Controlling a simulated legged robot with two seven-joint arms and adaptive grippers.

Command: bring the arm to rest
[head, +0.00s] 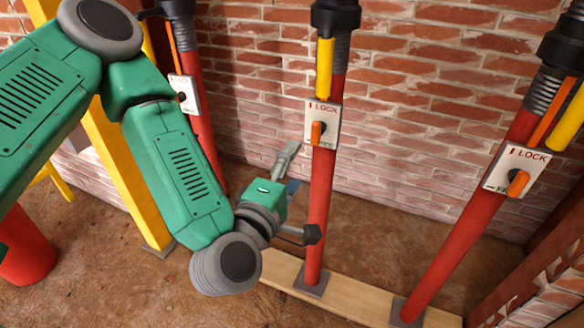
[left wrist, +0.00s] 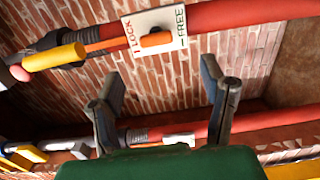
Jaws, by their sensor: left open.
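My left arm (head: 180,165) is green and grey and comes in from the left in the head view, bent downward at its middle. My left gripper (head: 292,172) is open and empty, just left of the middle red post (head: 319,215). In the left wrist view the two grey fingers of the left gripper (left wrist: 163,90) stand wide apart with nothing between them. Beyond them is a white LOCK/FREE plate (left wrist: 176,22) with an orange handle (left wrist: 157,39) on a red post. My right gripper is not in view.
A right red post (head: 450,245) and a left red post (head: 202,135) also carry lock plates. A wooden plank (head: 362,302) lies under the middle and right posts. A yellow post (head: 118,165) stands behind my arm. A brick wall (head: 420,115) closes the back. Bare floor lies at the lower left.

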